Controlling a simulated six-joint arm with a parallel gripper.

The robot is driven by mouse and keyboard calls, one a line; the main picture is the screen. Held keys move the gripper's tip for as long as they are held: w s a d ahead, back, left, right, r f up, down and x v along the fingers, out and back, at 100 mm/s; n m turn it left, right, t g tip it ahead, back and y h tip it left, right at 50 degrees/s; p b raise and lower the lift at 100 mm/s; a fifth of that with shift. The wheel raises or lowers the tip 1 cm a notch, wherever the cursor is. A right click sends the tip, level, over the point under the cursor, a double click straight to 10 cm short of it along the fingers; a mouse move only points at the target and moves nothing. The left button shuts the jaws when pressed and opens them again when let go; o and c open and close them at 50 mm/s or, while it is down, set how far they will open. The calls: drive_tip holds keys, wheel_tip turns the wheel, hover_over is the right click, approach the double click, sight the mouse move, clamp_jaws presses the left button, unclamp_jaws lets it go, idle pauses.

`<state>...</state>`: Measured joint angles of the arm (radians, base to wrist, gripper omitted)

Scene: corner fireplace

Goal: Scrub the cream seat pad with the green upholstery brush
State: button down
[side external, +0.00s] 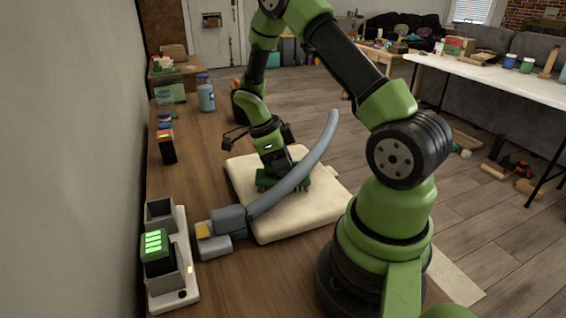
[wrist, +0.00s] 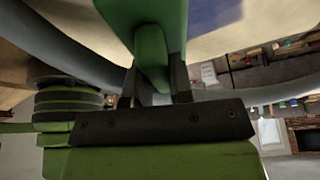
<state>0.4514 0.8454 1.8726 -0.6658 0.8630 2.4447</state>
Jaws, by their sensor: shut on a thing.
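The cream seat pad (side external: 287,217) lies flat on the wooden table in the side view. The green upholstery brush (side external: 267,181) is on the pad's upper middle part, and looks to be touching it. My gripper (side external: 276,165) is above the brush, shut on it. In the wrist view the brush (wrist: 150,35) fills the top middle, with its green grip between the dark fingers of my gripper (wrist: 155,85). The pad (wrist: 235,40) shows pale behind it. The brush's underside is hidden in both views.
A grey curved hose-like tool (side external: 318,150) crosses in front of the pad, its grey and yellow head (side external: 222,222) beside the pad's left edge. A white holder with a green-lit block (side external: 165,285) stands front left. A blue bottle (side external: 206,95) stands farther back.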

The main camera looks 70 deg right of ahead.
drive_tip(key=shift+s+a, duration=0.95)
drive_tip(key=shift+r, duration=0.15)
wheel_tip(320, 180, up, 8)
idle(0.4)
